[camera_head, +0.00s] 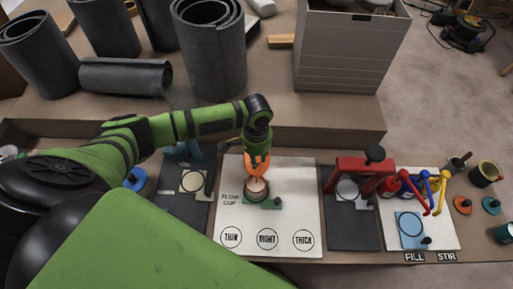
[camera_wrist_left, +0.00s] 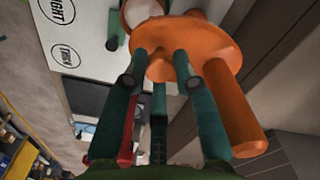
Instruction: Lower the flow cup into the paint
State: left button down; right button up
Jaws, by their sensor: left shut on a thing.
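The orange flow cup (camera_head: 257,162) is in my left gripper (camera_head: 257,146), over the white board marked "FLOW CUP". In the left wrist view the teal fingers (camera_wrist_left: 166,62) are shut on the flow cup (camera_wrist_left: 215,42), which shows a wide round orange part and a thick cylindrical piece to the right. Right below it in the head view is a small round pot with a pale pinkish top (camera_head: 257,187), beside a green block. Whether the cup touches the paint is hidden. My right gripper is not in view.
The board (camera_head: 290,215) has circles marked THIN, RIGHT and THICK. A red stand (camera_head: 362,165) is on a dark mat to the right, with red, blue and yellow handled tools (camera_head: 428,185) beyond. Grey rolls (camera_head: 210,50) and a grey bin (camera_head: 350,45) stand behind.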

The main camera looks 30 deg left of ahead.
pick_arm(q)
jog(key=shift+s+f, duration=0.25)
jog(key=shift+f, duration=0.1)
jog(key=c, duration=1)
grip_release()
jog(key=shift+w, duration=0.25)
jog(key=shift+r, duration=0.1)
jog(key=shift+r, duration=0.25)
notch_tip(320, 180, up, 11)
jog(key=shift+r, duration=0.15)
